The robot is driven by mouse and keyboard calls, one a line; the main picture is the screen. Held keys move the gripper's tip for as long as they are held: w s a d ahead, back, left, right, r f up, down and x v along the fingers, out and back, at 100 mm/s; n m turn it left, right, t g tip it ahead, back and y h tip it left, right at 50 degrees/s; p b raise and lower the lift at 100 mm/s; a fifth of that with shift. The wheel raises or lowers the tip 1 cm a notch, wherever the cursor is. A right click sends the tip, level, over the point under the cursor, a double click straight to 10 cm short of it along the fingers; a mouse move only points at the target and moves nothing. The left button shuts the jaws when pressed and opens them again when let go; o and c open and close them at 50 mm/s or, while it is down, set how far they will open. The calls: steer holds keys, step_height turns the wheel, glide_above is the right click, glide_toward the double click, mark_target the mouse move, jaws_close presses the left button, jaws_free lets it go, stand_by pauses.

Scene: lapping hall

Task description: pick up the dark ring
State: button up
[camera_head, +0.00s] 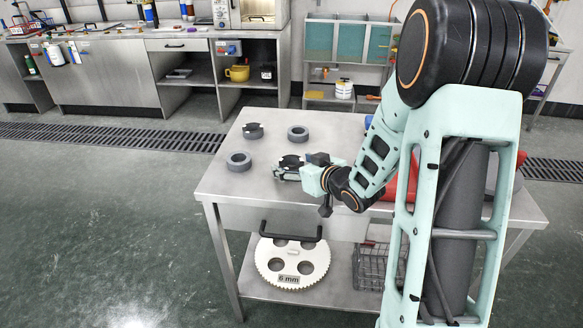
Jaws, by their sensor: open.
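Several short, thick grey rings stand on the steel table (225,187). One ring (239,161) lies at the near left with its hole showing. Another ring (298,133) lies farther back, a little lighter. A third ring (253,131), at the back left, has a dark piece across its top. My gripper (280,173) is low over the table, pointing left, right of the near-left ring and apart from it. Its jaws are open. A dark shape (290,160) shows right at the fingers; I cannot tell whether it is a ring or part of the gripper.
Red items (437,160) on the table's right side are partly hidden by my arm. The shelf below holds a white toothed disc (291,255) marked "6 mm" and a wire basket (369,268). A bench with a yellow mug (237,73) stands behind. The table's front left is clear.

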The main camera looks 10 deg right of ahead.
steer(key=shift+c, duration=0.3)
steer(key=c, duration=1.3)
steer(key=shift+r, duration=0.15)
steer(key=shift+c, duration=0.2)
